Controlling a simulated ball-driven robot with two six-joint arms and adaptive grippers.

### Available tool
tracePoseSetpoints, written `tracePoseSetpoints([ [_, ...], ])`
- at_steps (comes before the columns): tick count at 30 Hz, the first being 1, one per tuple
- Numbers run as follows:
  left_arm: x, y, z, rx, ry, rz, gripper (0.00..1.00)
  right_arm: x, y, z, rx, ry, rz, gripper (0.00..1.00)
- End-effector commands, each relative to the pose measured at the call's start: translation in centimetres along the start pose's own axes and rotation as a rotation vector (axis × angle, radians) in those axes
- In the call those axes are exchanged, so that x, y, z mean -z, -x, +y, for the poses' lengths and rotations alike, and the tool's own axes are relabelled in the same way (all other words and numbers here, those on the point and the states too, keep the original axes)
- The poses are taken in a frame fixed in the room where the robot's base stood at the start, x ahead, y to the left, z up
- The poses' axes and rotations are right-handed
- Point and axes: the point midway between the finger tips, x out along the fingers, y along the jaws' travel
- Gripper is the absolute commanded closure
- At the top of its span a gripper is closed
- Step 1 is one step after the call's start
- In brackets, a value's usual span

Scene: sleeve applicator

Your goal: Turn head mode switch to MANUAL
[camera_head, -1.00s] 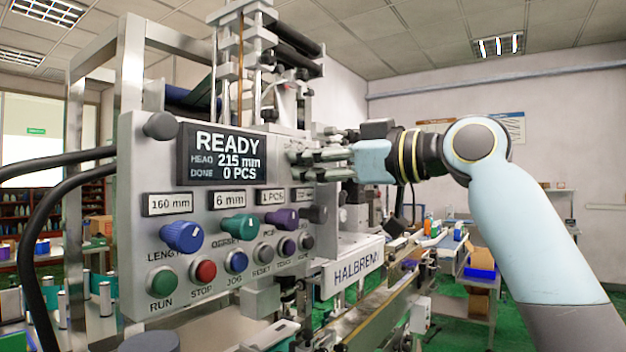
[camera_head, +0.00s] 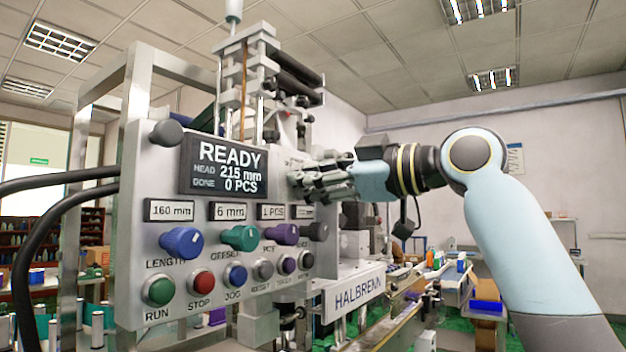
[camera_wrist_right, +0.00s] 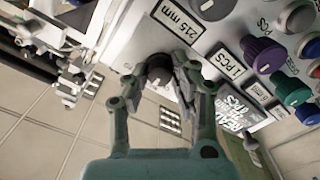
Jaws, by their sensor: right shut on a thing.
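The machine's control panel (camera_head: 215,290) has a READY display (camera_head: 228,166) above rows of coloured knobs and buttons. My right gripper (camera_head: 297,182) is at the panel's upper right, beside the display. In the right wrist view, my right gripper (camera_wrist_right: 158,76) has its fingers on both sides of a small dark round knob (camera_wrist_right: 158,68) near the panel edge, and is shut on it. I take this knob to be the head mode switch; its marking is not readable. In the head view the fingers hide the knob. My left gripper is not in view.
A grey knob (camera_wrist_right: 212,7) by the 215 mm label (camera_wrist_right: 178,20) sits close to the fingers; it shows below them in the head view (camera_head: 315,231). The purple knob (camera_head: 283,234) is nearby. Machine columns (camera_head: 245,90) stand behind the panel. The HALBREN conveyor (camera_head: 358,290) runs below my arm.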

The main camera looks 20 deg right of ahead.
Motion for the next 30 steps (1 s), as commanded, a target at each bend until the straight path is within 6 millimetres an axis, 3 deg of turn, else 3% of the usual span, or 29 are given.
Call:
tracePoseSetpoints([
  [3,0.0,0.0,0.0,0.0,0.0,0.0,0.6,0.0,0.0,0.0,0.001,-0.001,-0.001,1.0],
  [4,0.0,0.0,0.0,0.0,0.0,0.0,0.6,0.0,0.0,0.0,0.001,-0.001,-0.001,0.74],
  [9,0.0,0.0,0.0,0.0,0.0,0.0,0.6,0.0,0.0,0.0,0.0,-0.001,-0.001,0.53],
  [20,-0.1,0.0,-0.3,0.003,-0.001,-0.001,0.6,-0.1,0.6,0.0,-0.002,0.0,-0.002,0.53],
  [30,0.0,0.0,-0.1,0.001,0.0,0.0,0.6,-0.2,5.7,0.0,0.0,0.006,-0.008,0.53],
])
